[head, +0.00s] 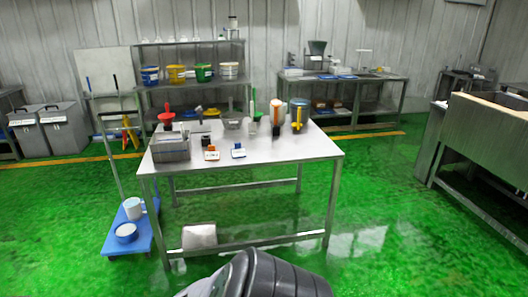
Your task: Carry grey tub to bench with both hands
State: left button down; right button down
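A grey rectangular tub (171,152) sits on the near left part of the steel bench (270,153) in the middle of the room. Its rim faces up, and its contents are hard to make out. Neither of my grippers shows in the head view. A dark ribbed part, which looks like mine, fills the bottom centre of the picture, in front of the bench.
Brushes, scoops and small labelled items stand on the bench, some close to the tub. A blue trolley (143,238) with white containers stands at its left. A big steel trough (485,140) is at the right. Wet green floor lies open around the bench.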

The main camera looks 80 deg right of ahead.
aim_at(292, 147)
jog(key=z, duration=2.75)
jog(key=i+l+z, duration=0.15)
jog(key=i, duration=1.75)
